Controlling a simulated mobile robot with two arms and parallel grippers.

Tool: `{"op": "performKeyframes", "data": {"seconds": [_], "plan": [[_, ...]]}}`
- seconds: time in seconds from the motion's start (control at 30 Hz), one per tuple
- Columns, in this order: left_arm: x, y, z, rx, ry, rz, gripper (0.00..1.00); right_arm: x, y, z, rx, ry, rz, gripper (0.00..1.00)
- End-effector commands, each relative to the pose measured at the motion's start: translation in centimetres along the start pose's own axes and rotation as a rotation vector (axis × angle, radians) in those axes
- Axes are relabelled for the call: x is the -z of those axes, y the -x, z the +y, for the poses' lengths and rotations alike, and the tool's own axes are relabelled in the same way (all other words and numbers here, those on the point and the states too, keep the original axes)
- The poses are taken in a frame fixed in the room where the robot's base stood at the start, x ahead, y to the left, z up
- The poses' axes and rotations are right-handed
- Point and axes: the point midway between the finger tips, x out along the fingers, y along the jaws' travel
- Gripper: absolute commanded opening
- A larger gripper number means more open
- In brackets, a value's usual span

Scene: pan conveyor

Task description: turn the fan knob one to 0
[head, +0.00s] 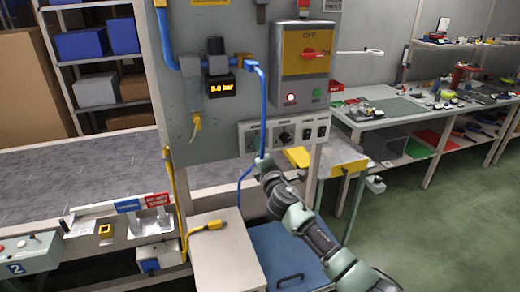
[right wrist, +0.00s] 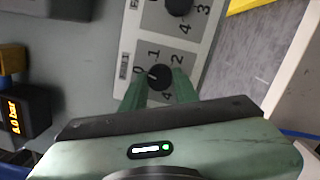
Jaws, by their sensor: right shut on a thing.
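A black round knob (right wrist: 160,76) sits on a grey dial plate with printed digits, on the pale switch panel (head: 270,124). In the right wrist view, its white mark points left, toward a digit that looks like 0. My right gripper (right wrist: 157,84) has its two green fingers at either side of this knob and is shut on it. In the head view, my right gripper (head: 259,158) reaches up to the left end of the panel, where the knob is hard to make out. My left gripper is not in view.
A second knob (right wrist: 178,4) is beside the first; it also shows in the head view (head: 285,136). Two switches (head: 314,133) are farther right. Above is a box with a red OFF switch (head: 309,54).

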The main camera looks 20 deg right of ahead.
Motion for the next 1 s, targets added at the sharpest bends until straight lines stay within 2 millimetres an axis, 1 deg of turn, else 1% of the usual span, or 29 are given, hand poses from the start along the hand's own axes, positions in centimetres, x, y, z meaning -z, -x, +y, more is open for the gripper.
{"op": "performKeyframes", "data": {"seconds": [0.03,0.2,0.4,0.93,0.97,1.0], "plan": [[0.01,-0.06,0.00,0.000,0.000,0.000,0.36,0.09,0.05,-0.26,-0.001,0.032,0.004,0.00],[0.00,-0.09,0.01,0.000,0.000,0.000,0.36,0.10,0.05,-0.27,-0.011,0.121,0.010,0.00],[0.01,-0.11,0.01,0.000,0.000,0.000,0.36,0.09,0.05,-0.28,-0.018,0.184,0.013,0.00],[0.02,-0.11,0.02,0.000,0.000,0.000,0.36,0.10,0.05,-0.28,-0.021,0.207,0.014,0.00],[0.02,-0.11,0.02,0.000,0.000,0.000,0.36,0.10,0.05,-0.28,-0.021,0.207,0.014,0.32],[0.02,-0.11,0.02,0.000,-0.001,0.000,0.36,0.10,0.06,-0.28,-0.021,0.207,0.014,0.43]]}}
